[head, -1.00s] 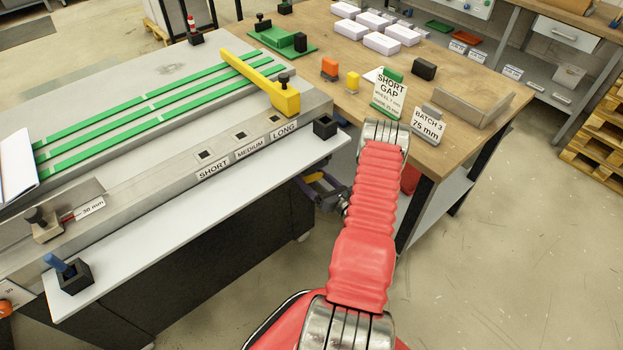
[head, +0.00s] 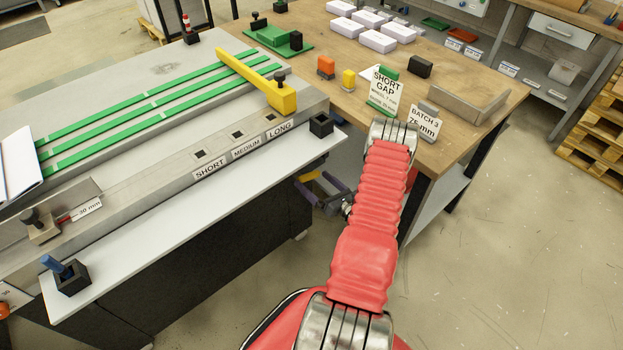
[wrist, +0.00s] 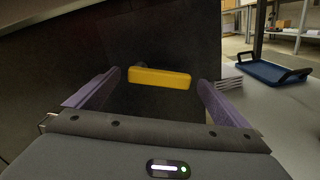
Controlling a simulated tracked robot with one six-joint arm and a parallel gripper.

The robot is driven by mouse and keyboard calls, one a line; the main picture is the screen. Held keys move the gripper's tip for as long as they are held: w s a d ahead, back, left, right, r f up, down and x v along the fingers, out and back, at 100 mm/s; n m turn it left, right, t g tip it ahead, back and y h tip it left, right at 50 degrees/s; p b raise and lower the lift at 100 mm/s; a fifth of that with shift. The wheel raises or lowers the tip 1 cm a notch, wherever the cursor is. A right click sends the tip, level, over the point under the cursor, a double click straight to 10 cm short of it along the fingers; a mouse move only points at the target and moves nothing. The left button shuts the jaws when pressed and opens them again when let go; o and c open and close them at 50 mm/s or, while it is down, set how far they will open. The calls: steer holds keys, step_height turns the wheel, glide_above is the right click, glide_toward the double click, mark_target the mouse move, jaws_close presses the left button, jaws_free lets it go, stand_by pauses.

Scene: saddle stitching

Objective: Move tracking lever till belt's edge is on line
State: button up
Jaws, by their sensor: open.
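The yellow lever (wrist: 160,78) sits on the dark end panel of the machine, roughly level, with a dark pivot behind its left end. My gripper (wrist: 159,84) is open, with one purple finger on each side of the lever and clear space between. It does not grasp the lever. In the head view, my gripper (head: 316,186) is low beside the machine's right end, partly hidden by the machine's edge. Green belts (head: 150,105) run along the machine top. I cannot make out a tracking line or which belt edge belongs to it.
A wooden table (head: 465,95) with a "SHORT GAP" sign (head: 385,92) stands close to the right of my arm. The machine's white ledge (head: 200,228) juts out at left. A blue tray (wrist: 275,72) lies on a surface at right. Floor at lower right is clear.

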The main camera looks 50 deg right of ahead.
steer(key=s+a, duration=0.1)
steer(key=s, duration=0.9)
steer(key=shift+s+a, duration=0.2)
steer(key=shift+s, duration=0.15)
